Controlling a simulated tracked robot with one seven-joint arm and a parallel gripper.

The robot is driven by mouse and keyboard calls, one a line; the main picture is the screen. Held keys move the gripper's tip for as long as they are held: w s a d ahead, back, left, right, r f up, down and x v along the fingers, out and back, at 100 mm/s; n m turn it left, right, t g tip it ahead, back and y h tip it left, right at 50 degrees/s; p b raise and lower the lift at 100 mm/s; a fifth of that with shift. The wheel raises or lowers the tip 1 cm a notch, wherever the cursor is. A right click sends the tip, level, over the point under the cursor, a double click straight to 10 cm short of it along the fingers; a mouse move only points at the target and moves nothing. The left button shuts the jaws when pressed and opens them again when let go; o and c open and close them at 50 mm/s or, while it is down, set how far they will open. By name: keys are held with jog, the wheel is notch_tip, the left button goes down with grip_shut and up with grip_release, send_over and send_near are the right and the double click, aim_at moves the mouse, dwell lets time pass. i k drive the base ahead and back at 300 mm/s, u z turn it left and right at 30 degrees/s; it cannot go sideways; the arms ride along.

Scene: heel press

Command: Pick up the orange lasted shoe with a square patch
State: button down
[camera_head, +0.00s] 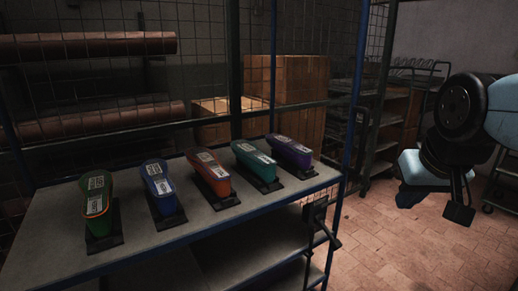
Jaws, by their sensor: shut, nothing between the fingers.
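The orange lasted shoe (212,174) stands on a black base in the middle of a row on the grey shelf top (215,225). It carries pale label-like patches on its upper side; their shape is too small to tell. Blue (161,188) and green (96,201) shoes stand to its left. Teal (255,160) and purple (291,152) shoes stand to its right. My gripper (458,212) hangs at the far right, well apart from the shelf and the shoes. It is shut and empty.
The shelf has blue posts (352,100) and a lower shelf (262,245). Cardboard boxes (300,95) and brown rolls (85,45) sit behind wire mesh. A dark rack (390,130) stands behind. Tiled floor (385,240) is clear between the shelf and my arm.

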aim_at(206, 161)
jog(key=z, duration=0.25)
jog(key=i, duration=1.1)
jog(key=u, duration=1.35)
jog(key=k, duration=0.8)
jog(key=u, duration=0.2)
